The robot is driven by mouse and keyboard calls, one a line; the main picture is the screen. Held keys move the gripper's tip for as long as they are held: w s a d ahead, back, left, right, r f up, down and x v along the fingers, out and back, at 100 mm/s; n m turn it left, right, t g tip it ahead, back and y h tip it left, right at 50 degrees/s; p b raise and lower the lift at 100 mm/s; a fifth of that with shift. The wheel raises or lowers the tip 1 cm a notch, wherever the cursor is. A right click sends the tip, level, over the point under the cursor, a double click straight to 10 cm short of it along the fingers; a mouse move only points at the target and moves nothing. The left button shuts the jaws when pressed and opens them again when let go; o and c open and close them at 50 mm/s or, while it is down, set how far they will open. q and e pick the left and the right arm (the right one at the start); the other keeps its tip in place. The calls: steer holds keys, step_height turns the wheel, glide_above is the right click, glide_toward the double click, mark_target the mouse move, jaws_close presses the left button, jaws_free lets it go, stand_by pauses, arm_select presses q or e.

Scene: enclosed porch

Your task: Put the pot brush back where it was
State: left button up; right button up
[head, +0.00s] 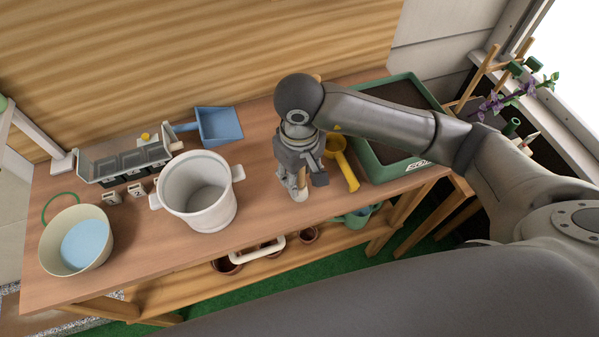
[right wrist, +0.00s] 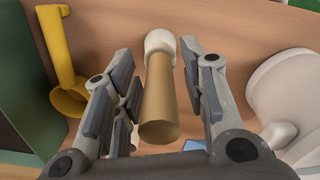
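The pot brush (right wrist: 160,95), with a tan wooden handle and a whitish head, shows in the right wrist view, its handle end towards the camera and its white head towards the bench. My right gripper (head: 299,180) is low over the bench, between the white pot and the yellow scoop. Its fingers stand on either side of the brush handle, with a narrow gap visible on each side, so it looks open around it. In the head view the gripper mostly hides the brush. My left gripper is not in view.
On the wooden bench (head: 150,245) stand a white two-handled pot (head: 212,212), a cream bowl (head: 98,255), a blue dustpan (head: 219,125), a dark seed tray (head: 124,162) and a yellow scoop (head: 346,170). A green soil tray (head: 436,162) is at right. Bare bench lies in front of my gripper.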

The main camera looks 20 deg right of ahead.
steer(key=shift+r+p, duration=0.2)
steer(key=shift+p, duration=0.1)
steer(key=shift+r+b, duration=0.3)
steer(key=shift+b, duration=0.1)
step_height(320, 180, up, 11)
steer(key=shift+r+b, duration=0.1)
steer(key=shift+b, duration=1.15)
